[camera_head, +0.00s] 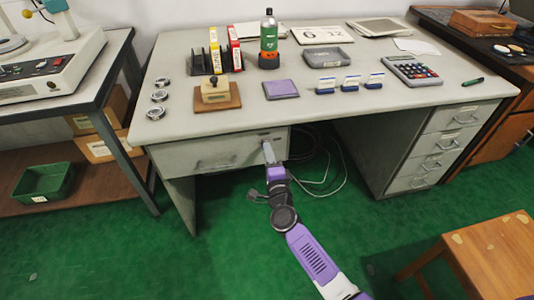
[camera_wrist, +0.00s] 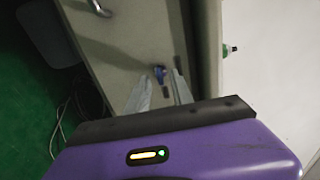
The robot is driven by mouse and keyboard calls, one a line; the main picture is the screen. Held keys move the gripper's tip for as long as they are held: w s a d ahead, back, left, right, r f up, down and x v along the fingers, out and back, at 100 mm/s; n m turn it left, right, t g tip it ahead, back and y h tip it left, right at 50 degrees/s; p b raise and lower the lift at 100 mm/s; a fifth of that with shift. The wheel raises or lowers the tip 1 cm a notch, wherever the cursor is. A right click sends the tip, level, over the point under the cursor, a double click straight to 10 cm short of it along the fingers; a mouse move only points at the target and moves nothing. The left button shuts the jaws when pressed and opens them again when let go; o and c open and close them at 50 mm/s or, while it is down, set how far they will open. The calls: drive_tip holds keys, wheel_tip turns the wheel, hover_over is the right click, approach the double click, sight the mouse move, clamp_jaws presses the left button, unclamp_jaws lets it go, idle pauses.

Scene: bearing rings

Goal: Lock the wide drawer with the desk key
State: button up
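The wide drawer (camera_head: 200,155) is under the left part of the desk and looks closed. Its front (camera_wrist: 118,50) fills the middle of the wrist view, with its handle (camera_wrist: 100,8) at the top. In the head view, my gripper (camera_head: 267,150) is at the drawer's right end and hides the key.
The desk top (camera_head: 330,112) holds a wooden-based stamp, a bottle, a calculator and other items. A small drawer unit (camera_head: 440,148) stands at the right under the desk. Loose cables (camera_head: 325,178) hang in the knee space. A wooden stool (camera_head: 495,255) stands front right.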

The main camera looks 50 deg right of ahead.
drive_tip(key=shift+w+d, duration=0.3)
drive_tip(key=shift+w, duration=0.15)
clamp_jaws()
drive_tip(key=shift+r+n+p, duration=0.1)
drive_tip(key=shift+n+p, duration=0.2)
drive_tip(key=n+p, duration=0.9)
drive_tip(key=n, duration=0.8)
drive_tip(key=shift+p, duration=0.35)
drive_tip(key=shift+n, duration=0.3)
